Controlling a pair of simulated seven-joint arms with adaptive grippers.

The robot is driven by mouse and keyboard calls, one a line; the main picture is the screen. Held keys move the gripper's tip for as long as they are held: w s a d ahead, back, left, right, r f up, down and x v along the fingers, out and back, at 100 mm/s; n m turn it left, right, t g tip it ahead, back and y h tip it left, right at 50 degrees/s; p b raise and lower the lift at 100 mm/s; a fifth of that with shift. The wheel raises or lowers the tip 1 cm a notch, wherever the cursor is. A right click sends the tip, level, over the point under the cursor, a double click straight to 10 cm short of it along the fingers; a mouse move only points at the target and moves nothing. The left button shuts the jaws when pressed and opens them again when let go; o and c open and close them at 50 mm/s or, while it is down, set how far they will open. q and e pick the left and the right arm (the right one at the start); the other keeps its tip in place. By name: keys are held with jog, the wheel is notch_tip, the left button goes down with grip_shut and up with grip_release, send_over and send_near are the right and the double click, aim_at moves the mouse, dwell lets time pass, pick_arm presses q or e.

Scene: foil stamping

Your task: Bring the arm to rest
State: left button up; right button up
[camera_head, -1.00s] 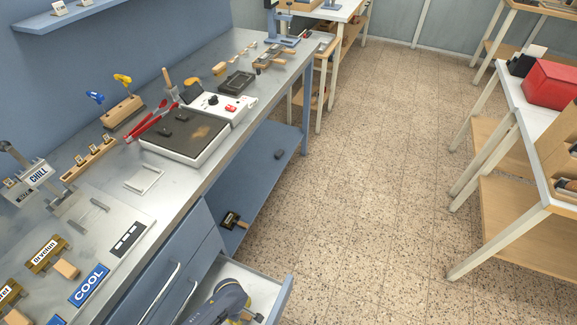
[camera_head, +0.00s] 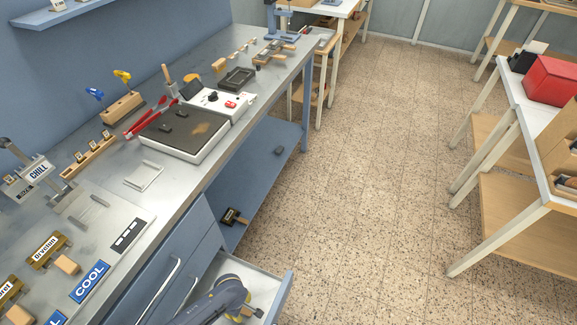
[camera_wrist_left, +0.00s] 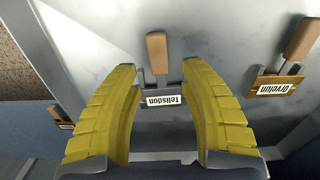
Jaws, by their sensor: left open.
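My left gripper (camera_head: 250,308) is low in the head view, at the open drawer (camera_head: 284,296). Its tips are hard to make out there. In the left wrist view its yellow fingers (camera_wrist_left: 160,78) stand wide apart with nothing between them. Beyond them a stamp labelled "Tellsdon" (camera_wrist_left: 161,100), with a wooden handle, lies on a grey surface, apart from the fingers. A second stamp with an "Orvelun" label (camera_wrist_left: 274,89) lies to its right. My right gripper is in neither view.
The bench (camera_head: 175,208) on the left holds a hot plate (camera_head: 178,132), a blue COOL sign (camera_head: 90,282) and several stamps. A stamp (camera_head: 233,217) lies on the lower shelf (camera_head: 262,160). A table with a red box (camera_head: 552,82) stands right; the floor between is clear.

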pick_arm(q)
notch_tip(320, 180, up, 3)
jog(key=shift+a+f, duration=0.1)
jog(key=shift+a, duration=0.05)
jog(key=w+d+r, duration=0.1)
jog(key=w+d, duration=0.2)
jog(key=w, duration=0.2)
jog(key=shift+w+d+r+n, duration=0.25)
jog(key=shift+d+n, duration=0.05)
